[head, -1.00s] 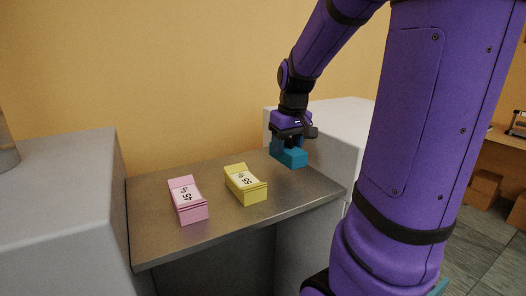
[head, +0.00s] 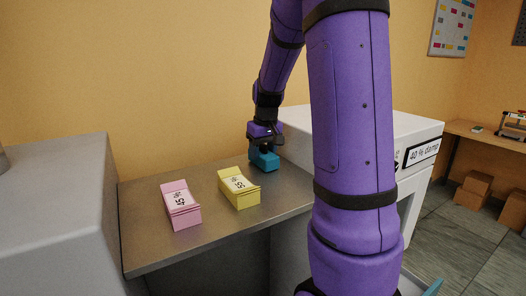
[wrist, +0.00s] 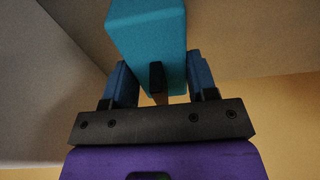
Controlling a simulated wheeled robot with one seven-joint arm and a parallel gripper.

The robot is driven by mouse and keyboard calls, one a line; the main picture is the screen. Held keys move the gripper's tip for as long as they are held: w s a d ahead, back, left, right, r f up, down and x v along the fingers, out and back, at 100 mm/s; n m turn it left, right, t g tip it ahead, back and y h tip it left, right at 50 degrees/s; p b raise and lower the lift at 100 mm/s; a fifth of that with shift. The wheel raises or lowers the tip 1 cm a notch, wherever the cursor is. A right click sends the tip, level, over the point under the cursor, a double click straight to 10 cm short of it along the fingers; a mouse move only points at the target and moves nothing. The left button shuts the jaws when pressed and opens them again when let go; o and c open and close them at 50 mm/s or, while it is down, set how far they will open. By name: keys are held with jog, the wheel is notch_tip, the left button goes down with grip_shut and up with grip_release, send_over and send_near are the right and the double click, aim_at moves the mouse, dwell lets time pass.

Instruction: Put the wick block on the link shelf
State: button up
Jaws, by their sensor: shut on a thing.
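A teal block (head: 264,161), which I take to be the wick block, is between the jaws of my gripper (head: 263,148). The gripper points down over the back right end of the metal shelf (head: 215,228), which I take to be the link shelf. I cannot tell whether the block touches the shelf. In the wrist view the teal block (wrist: 148,35) sits between the two blue fingers of my gripper (wrist: 160,85), which is shut on it. A pink block (head: 180,206) and a yellow block (head: 239,188), both labelled, rest on the shelf to the left.
A grey cabinet (head: 60,200) stands left of the shelf, rising above it. A white cabinet (head: 420,130) marked "40 % damp" stands to its right. A wooden table (head: 485,137) with cardboard boxes below is at far right. The shelf's front is bare.

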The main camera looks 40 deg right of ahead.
aim_at(266, 154)
jog(key=shift+f, duration=0.1)
jog(key=o, duration=0.9)
jog(key=shift+o, duration=0.2)
notch_tip(266, 154, up, 12)
jog(key=s, duration=0.2)
jog(key=s+a+n+t, duration=0.1)
jog(key=s+a, duration=0.8)
jog(key=a, duration=0.3)
jog(key=s+a+f+n+t, duration=0.1)
jog(key=s+a+n+t, duration=0.1)
jog(key=s+a, duration=0.8)
jog(key=a, duration=0.2)
jog(key=shift+a, duration=0.3)
jog(key=shift+f, duration=0.1)
